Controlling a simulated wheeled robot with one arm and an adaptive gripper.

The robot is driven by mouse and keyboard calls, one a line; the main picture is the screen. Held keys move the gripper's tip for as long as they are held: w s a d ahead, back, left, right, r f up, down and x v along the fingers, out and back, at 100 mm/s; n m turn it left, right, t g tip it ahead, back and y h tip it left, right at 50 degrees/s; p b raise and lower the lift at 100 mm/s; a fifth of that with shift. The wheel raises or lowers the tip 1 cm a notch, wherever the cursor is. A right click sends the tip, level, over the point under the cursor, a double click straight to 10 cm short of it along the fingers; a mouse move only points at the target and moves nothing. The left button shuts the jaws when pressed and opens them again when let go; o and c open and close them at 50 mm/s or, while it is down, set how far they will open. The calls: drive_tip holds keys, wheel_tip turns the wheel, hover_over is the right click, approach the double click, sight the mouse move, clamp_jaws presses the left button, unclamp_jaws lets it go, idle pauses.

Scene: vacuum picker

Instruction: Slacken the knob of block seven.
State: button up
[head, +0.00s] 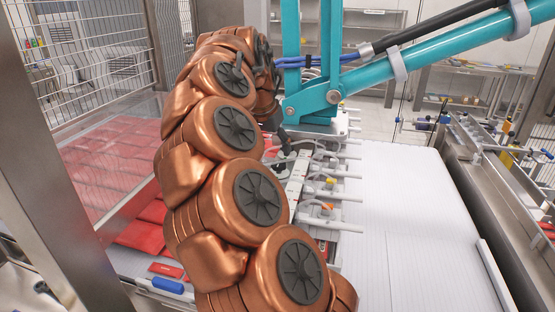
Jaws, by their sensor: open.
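My copper-coloured arm rises through the middle of the head view and bends over at the top. My gripper (284,146) is dark and partly hidden behind the arm; its open fingers point down at the left side of the vacuum picker's white rail (297,182). A row of white blocks with rods and pale hoses runs along this picker. One block carries an orange knob (327,207) and another a yellow one (330,182). I cannot read any block number, so I cannot tell which is block seven. Whether the fingers touch a knob is hidden.
A teal picker arm (430,50) with blue hoses reaches over the rail from the upper right. A white ribbed conveyor (400,200) lies clear on the right. Red packs (140,235) lie at the left behind a clear panel. A metal side rail (480,160) bounds the right.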

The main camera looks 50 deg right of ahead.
sight(279, 164)
drive_tip(key=shift+p+x, duration=0.95)
drive_tip(key=shift+x, duration=2.25)
drive_tip(key=shift+s, duration=0.1)
drive_tip(key=c, duration=1.1)
drive_tip(key=shift+c, duration=0.2)
